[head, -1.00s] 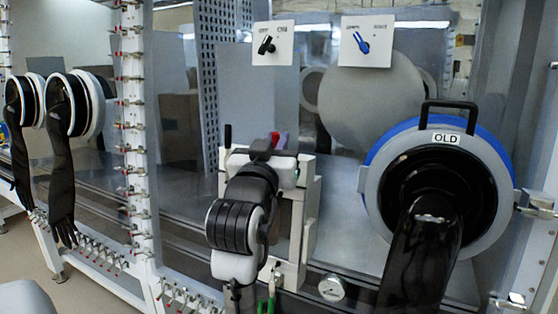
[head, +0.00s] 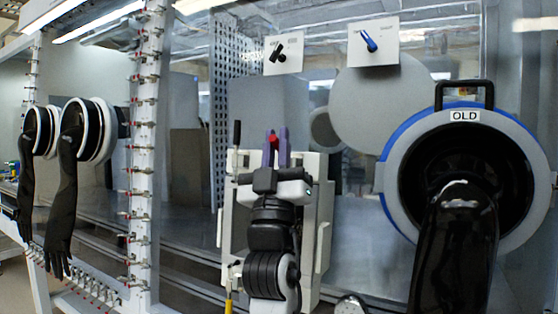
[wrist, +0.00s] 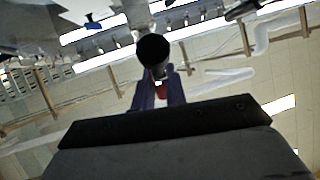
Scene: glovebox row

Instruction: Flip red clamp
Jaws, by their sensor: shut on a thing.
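My gripper (head: 275,147) points upward in front of the glass, with two purple fingers. It is shut on a small red piece, the red clamp (head: 272,140) as far as I can tell, which shows between the fingers. In the wrist view the purple fingers (wrist: 160,88) have the red piece (wrist: 161,92) between them. A dark round-ended cylinder (wrist: 153,48) stands just beyond the fingertips there. Most of the clamp's body is hidden by the fingers.
A glove port marked OLD (head: 392,175) with a black glove (head: 455,250) is at right. White posts with several small red-tipped clamps (head: 145,150) stand at left. Two more black gloves (head: 68,185) hang at far left.

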